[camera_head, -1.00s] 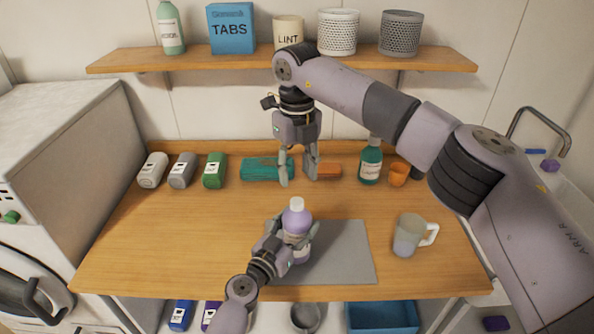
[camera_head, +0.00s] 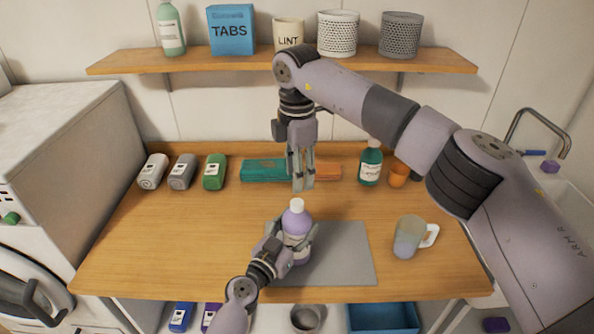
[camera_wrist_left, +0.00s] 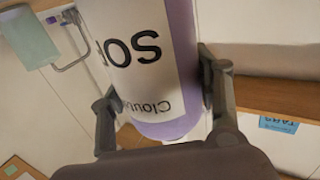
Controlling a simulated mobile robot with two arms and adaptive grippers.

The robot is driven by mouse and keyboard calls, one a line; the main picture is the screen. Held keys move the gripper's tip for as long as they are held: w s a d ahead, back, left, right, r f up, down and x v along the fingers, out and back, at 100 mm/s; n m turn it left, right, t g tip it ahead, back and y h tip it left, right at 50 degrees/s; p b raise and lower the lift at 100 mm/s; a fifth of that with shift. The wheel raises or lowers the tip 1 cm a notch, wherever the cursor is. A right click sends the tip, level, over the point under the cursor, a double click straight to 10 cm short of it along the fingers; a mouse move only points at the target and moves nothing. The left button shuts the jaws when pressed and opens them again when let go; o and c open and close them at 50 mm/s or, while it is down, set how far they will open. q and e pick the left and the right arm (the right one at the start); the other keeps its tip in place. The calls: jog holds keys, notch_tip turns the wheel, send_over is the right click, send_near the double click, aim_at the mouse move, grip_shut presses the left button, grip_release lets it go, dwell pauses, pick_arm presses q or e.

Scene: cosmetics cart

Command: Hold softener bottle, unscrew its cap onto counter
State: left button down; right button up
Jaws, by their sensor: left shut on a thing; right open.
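The softener bottle (camera_head: 297,222) is lilac with a white label and stands upright on the grey mat (camera_head: 345,258). Its white cap (camera_head: 297,205) is on top. My left gripper (camera_head: 291,246) is shut around the bottle's body; the left wrist view shows a finger on each side of the labelled bottle (camera_wrist_left: 140,60). My right gripper (camera_head: 303,188) points down just above and behind the cap, open and empty, its fingers seen nearly edge-on. I cannot tell the exact gap between its fingertips and the cap.
A green bottle (camera_head: 371,165) and an orange cup (camera_head: 398,174) stand at the back right. Several small containers (camera_head: 181,171) line the back left. The counter (camera_head: 170,240) left of the mat is clear.

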aim_at(297, 202)
notch_tip(297, 202, down, 8)
jog(key=shift+f, duration=0.1)
dwell(0.4)
grip_shut()
dwell(0.5)
